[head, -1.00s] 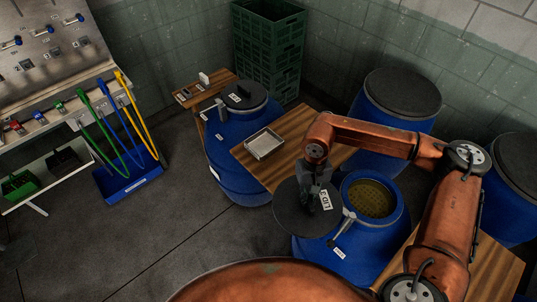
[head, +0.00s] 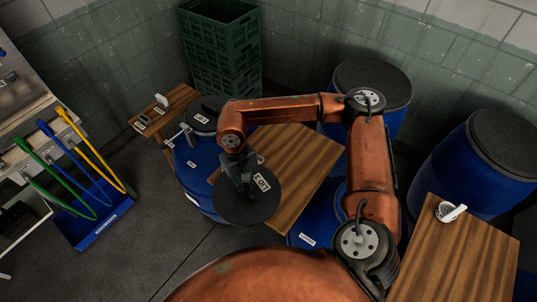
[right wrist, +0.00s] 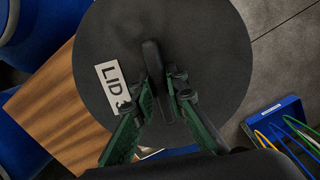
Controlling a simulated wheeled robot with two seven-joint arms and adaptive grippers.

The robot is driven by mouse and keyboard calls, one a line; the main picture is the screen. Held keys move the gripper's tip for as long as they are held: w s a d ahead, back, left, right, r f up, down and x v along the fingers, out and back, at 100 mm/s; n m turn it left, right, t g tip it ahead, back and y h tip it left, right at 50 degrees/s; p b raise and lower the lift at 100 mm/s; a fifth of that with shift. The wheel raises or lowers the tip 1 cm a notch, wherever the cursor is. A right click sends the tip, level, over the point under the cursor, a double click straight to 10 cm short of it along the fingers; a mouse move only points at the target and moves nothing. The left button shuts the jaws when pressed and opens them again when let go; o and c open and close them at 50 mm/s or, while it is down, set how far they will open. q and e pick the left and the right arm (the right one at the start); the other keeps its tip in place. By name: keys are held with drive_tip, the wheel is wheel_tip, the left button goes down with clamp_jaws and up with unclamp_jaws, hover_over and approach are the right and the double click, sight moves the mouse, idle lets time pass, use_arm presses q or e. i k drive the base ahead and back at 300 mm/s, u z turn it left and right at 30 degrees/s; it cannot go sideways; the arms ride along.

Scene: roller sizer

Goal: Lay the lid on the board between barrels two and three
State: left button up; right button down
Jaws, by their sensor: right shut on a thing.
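My right gripper (head: 243,182) is shut on the upright grip of a round dark lid (head: 248,208), held roughly level. In the right wrist view the green-backed fingers (right wrist: 167,88) close around the grip, and the lid (right wrist: 215,45) has a white label beginning "LID"; a finger partly covers its number. The lid overlaps the left end of the wooden board (head: 305,165) in the head view; I cannot tell its height above it. A blue barrel (head: 192,170) stands left of the board, another (head: 308,230) to its right, mostly behind my arm. My left gripper is not in view.
A second board (head: 460,255) at right carries a small white item (head: 447,212). Lidded blue barrels stand behind (head: 372,90) and at right (head: 490,150). Green crates (head: 222,50) are stacked at the back. A blue tray (head: 100,222) with coloured handles lies left on the floor.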

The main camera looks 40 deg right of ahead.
sight(300, 157)
drive_tip(key=z, duration=0.45)
drive_tip(key=i, duration=0.8)
drive_tip(key=z, duration=0.7)
